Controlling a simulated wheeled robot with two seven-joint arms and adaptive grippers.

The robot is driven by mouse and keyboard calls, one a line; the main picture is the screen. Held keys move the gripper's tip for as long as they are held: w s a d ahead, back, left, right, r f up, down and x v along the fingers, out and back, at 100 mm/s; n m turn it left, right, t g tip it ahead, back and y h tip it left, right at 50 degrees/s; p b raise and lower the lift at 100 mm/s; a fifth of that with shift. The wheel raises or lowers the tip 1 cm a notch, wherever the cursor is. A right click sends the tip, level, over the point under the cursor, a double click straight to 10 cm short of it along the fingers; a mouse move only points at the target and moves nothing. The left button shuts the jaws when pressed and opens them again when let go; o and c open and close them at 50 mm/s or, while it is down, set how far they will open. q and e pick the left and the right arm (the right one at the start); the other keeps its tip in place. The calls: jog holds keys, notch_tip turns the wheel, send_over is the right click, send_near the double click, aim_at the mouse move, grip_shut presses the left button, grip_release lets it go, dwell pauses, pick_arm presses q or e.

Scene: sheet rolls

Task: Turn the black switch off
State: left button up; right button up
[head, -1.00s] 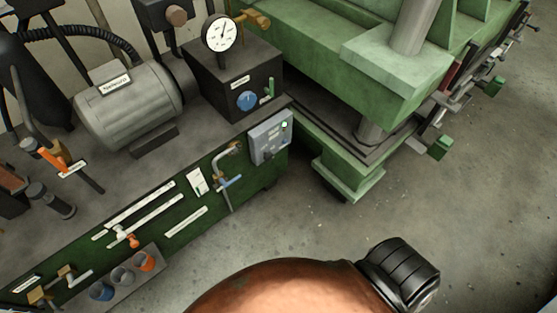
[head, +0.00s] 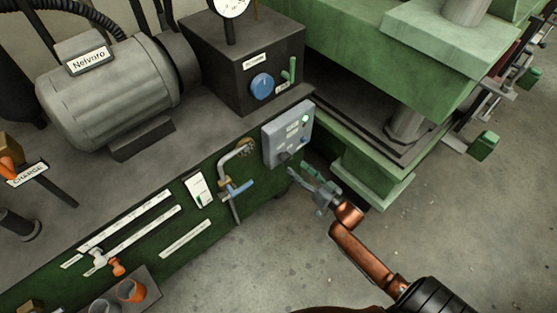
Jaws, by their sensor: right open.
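The black switch (head: 284,156) is a small dark knob low on the front of a grey control box (head: 273,146). The box is fixed to the upper right end of the green machine front. Its exact turn position is too small to tell. My right gripper (head: 299,172) is open and empty, just below and right of the box, with its fingers pointing toward the switch. A gap seems to remain between the fingertips and the switch. My left gripper is not in view.
A small light (head: 304,120) and labels sit on the box above the switch. A pipe with a blue-handled valve (head: 236,189) is left of the box. A green press (head: 375,175) stands close behind my gripper. The floor (head: 270,265) in front is clear.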

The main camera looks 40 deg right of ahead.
aim_at(289, 161)
jog(key=w, duration=0.1)
jog(key=w+b, duration=0.1)
jog(key=w, duration=0.2)
jog(key=shift+w+a+f+b, duration=0.1)
jog(key=shift+a+f+b, duration=0.05)
jog(key=shift+f+b, duration=0.15)
jog(key=shift+w+b, duration=0.4)
jog(key=shift+w, duration=0.5)
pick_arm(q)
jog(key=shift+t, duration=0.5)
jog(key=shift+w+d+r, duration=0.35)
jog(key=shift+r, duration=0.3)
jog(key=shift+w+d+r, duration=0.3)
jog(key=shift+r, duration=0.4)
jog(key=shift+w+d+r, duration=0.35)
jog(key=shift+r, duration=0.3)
pick_arm(e)
jog(key=shift+w+a+r, duration=0.1)
jog(key=shift+w+r, duration=0.1)
jog(key=shift+w, duration=0.25)
jog(key=shift+c, duration=0.5)
jog(key=c, duration=1.1)
jog(key=shift+o, duration=0.2)
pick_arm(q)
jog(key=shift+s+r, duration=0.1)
